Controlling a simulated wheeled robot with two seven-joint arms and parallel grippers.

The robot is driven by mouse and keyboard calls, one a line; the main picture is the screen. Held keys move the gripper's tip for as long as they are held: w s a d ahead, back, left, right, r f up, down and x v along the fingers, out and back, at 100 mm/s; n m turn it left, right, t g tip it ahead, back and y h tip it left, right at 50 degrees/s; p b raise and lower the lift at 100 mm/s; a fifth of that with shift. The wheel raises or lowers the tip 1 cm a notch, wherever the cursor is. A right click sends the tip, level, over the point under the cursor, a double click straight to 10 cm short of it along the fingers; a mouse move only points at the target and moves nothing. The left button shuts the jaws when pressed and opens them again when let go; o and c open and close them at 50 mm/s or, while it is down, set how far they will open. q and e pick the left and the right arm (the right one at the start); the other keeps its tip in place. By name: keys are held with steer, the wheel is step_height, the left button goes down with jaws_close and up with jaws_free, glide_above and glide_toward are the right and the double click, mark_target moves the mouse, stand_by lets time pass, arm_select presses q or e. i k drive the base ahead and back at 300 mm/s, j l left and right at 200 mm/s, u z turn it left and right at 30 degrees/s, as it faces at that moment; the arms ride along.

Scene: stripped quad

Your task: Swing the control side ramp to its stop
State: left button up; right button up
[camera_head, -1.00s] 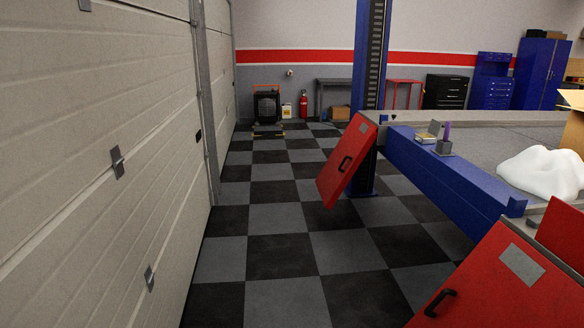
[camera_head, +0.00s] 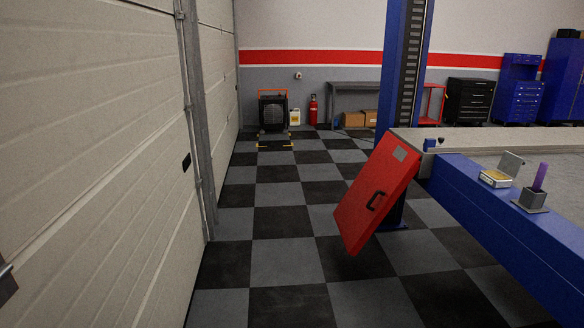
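Whether this is the control side ramp I cannot tell. Neither of my grippers shows in the head view, and nothing is seen touching the panel.
A blue lift post (camera_head: 404,70) stands behind the panel. A small open tin (camera_head: 497,178) and a grey block (camera_head: 531,199) with a purple stick sit on the blue beam. A garage door (camera_head: 90,160) lines the left. The checkered floor (camera_head: 285,225) between is clear.

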mark_target(392, 165)
steer(key=i+z, duration=0.1)
steer(key=i, duration=0.95)
steer(key=i+j, duration=0.2)
steer(key=i, duration=0.85)
steer(key=l+z, duration=0.05)
